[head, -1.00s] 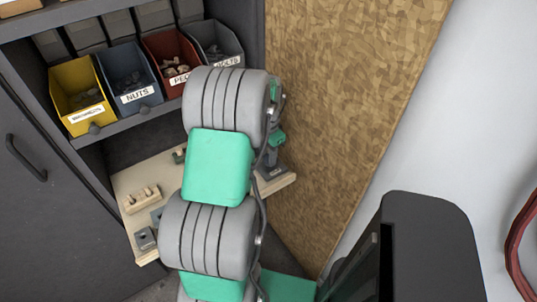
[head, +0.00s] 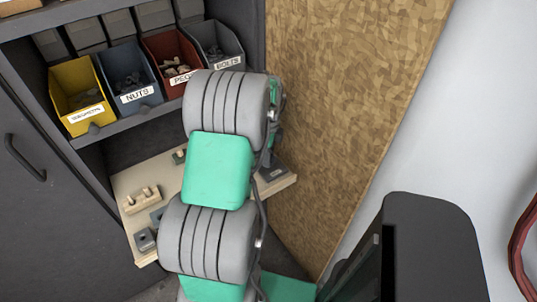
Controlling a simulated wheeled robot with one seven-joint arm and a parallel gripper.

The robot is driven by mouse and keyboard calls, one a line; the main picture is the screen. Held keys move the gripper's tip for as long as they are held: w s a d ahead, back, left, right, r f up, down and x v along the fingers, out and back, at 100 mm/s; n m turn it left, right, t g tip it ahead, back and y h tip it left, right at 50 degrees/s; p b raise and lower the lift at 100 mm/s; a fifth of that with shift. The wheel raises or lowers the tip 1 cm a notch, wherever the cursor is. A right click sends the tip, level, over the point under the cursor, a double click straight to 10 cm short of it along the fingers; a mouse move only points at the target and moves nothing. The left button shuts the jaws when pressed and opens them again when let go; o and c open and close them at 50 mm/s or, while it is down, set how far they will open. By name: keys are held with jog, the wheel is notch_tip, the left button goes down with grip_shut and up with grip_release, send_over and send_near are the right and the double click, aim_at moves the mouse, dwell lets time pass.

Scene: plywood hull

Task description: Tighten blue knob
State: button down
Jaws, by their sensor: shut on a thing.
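My arm fills the middle of the head view and hides its own far end. My gripper and whatever is in it are out of sight behind the arm. No blue knob can be made out. A light wooden board (head: 126,184) lies under the shelf of bins. A dark grey fixture (head: 273,177) sits at its right end, partly covered by my arm.
A wooden block with pegs (head: 141,199) is on the board's left side. Above are yellow (head: 75,97), blue NUTS (head: 130,84), red (head: 172,63) and grey BOLTS (head: 213,46) bins. A chipboard wall (head: 345,110) closes the right; a dark cabinet door (head: 45,215) stands left.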

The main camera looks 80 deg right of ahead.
jog(key=m, duration=0.4)
jog(key=shift+d+r+m, duration=0.15)
jog(key=shift+d+m, duration=0.05)
jog(key=shift+m, duration=1.7)
jog(key=shift+d+r, duration=0.1)
jog(key=c, duration=1.3)
grip_release()
jog(key=shift+s, duration=0.1)
jog(key=o, duration=0.4)
jog(key=shift+c, duration=0.2)
notch_tip(320, 180, up, 8)
jog(key=shift+f+b, duration=0.25)
jog(key=shift+b, duration=0.05)
